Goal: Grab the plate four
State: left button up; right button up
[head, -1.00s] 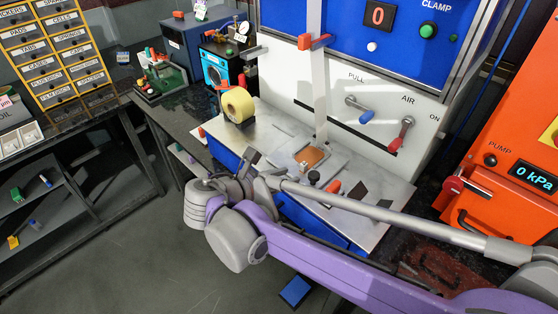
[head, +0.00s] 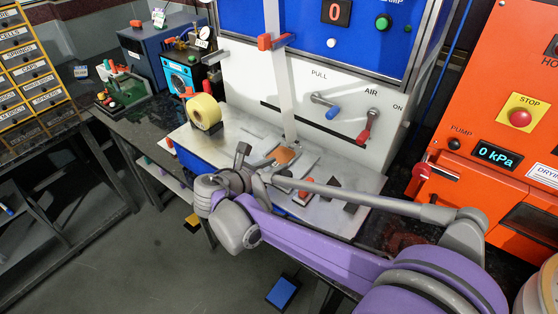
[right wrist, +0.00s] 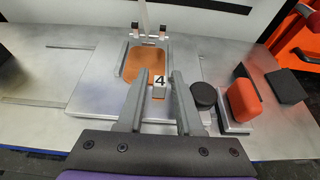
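Plate four shows in the right wrist view as a copper-orange sheet (right wrist: 143,62) in a grey frame, with a white tag marked 4 (right wrist: 159,82) at its near end. In the head view the orange sheet (head: 286,154) lies on the metal work surface, partly hidden by my arm. My right gripper (right wrist: 160,84) is open, its two fingers on either side of the tag, with a narrow gap visible on each side. It also shows in the head view (head: 252,163) at the near left of the sheet. My left gripper is out of view.
A red block (right wrist: 243,100), a black round knob (right wrist: 204,95) and dark blocks lie right of the fingers. A blue-and-white press panel (head: 330,100) rises behind; an orange pump cabinet (head: 480,110) stands right.

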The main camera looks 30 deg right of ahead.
grip_shut()
dwell(0.4)
